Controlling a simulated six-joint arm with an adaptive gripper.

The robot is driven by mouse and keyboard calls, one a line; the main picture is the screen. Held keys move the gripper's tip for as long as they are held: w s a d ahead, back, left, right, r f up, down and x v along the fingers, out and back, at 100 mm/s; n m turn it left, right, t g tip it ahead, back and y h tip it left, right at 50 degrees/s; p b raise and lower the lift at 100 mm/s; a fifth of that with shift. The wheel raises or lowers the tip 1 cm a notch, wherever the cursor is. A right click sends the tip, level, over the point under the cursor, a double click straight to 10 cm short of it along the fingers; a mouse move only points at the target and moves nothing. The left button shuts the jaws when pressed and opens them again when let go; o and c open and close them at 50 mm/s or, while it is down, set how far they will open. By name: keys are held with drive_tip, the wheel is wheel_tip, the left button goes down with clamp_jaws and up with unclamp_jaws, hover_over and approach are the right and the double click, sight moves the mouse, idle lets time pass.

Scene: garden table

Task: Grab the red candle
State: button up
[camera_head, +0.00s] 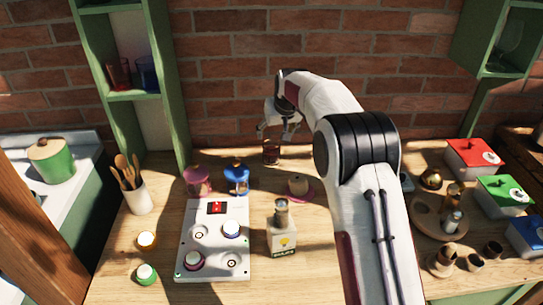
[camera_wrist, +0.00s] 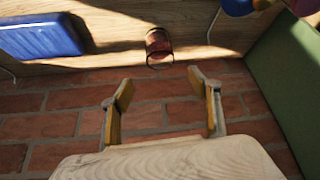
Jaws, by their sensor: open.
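A small dark red glass, which looks like the red candle (camera_head: 271,154), stands near the back edge of the table by the brick wall. In the wrist view the red candle (camera_wrist: 158,42) is at top centre, ahead of the fingertips and roughly in line with the space between them. My gripper (camera_head: 274,136) is just above or behind it in the head view; the exact gap is unclear. In the wrist view my gripper (camera_wrist: 161,84) is open, its two fingers well apart with nothing between them.
A blue lantern (camera_head: 236,177) and a pink lantern (camera_head: 198,180) stand left of the candle. A round candle on a pink saucer (camera_head: 309,196) is nearer the front right. A blue box (camera_wrist: 40,36) shows in the wrist view. The brick wall (camera_head: 230,120) is close behind.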

sight(271, 146)
drive_tip(key=shift+x, duration=1.65)
drive_tip(key=shift+w+a, duration=0.15)
drive_tip(key=shift+a, duration=0.1)
drive_tip(key=shift+x, duration=1.15)
drive_tip(key=shift+f, duration=0.1)
drive_tip(key=shift+w+d+f, duration=0.1)
drive_tip(key=shift+w+f, duration=0.05)
drive_tip(key=shift+f, duration=0.6)
drive_tip(key=shift+w+f, duration=0.15)
drive_tip(key=shift+f, duration=0.55)
drive_tip(key=shift+x, duration=1.2)
drive_tip(key=shift+r, duration=0.15)
drive_tip(key=c, duration=1.5)
